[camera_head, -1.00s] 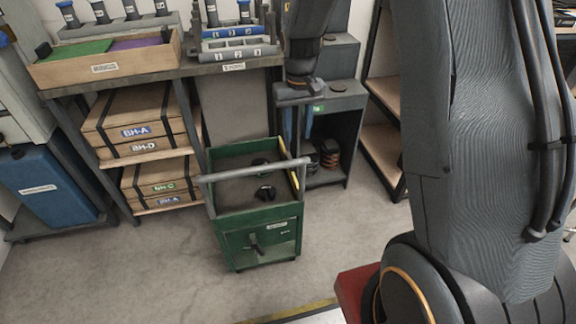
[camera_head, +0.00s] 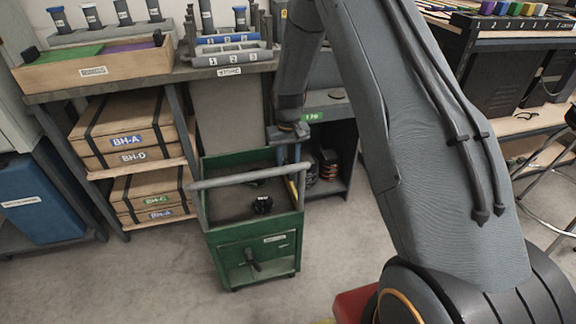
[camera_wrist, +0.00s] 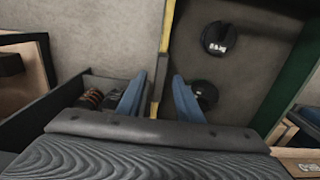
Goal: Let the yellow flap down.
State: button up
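The yellow flap (camera_head: 293,188) shows as a narrow strip at the right side of the green cart (camera_head: 226,228). In the wrist view the flap (camera_wrist: 167,27) is a thin, nearly edge-on band, so it looks upright. My gripper (camera_wrist: 158,92) is open, with one blue finger on each side of the yellow band. My gripper (camera_head: 289,153) is over the cart's right side in the head view. I cannot tell whether either finger touches the flap. The flap's lower part is hidden by the gripper and the cart.
Two round black weights lie in the cart tray; one weight (camera_wrist: 217,39) is clear in the wrist view. A dark shelf unit (camera_head: 335,150) stands close right of the cart. Floor to the left front is free.

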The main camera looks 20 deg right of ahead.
jog(key=shift+f, duration=0.3)
grip_shut()
